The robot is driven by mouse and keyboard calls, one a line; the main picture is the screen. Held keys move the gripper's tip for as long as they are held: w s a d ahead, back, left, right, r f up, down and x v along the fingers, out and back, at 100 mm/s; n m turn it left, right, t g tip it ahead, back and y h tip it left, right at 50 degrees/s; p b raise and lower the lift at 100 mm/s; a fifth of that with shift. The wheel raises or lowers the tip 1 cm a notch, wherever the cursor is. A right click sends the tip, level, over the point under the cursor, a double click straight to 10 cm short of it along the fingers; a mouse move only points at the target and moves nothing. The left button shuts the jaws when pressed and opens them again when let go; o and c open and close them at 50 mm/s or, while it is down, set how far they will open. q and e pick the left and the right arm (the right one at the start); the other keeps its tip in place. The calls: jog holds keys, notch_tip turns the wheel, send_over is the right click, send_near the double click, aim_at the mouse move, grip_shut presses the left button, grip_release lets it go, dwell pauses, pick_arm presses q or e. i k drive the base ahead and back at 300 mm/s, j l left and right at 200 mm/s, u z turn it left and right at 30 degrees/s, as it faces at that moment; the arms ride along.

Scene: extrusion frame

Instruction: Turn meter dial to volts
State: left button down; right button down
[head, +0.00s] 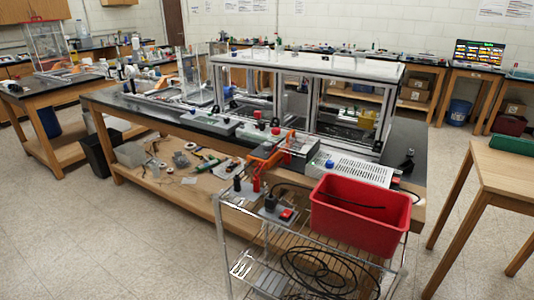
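I cannot pick out a meter with a readable dial in the head view. Small grey boxes with coloured knobs stand along the front edge of the dark-topped bench, one with a red knob (275,131) and one with a blue knob (329,163). A small grey unit with a red part (287,214) sits on the wire cart, too small to identify. Neither of my grippers shows in this view.
An extrusion frame with clear panels (312,110) stands on the bench. A red bin (360,228) sits on the wire cart (235,215) in front, with black cable below. A wooden table (500,168) is at right. Open floor (130,250) lies at lower left.

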aim_at(266, 146)
jog(key=i+j+z, duration=0.2)
jog(key=j+z, duration=0.3)
jog(key=i+j+z, duration=0.1)
jog(key=j+z, duration=0.85)
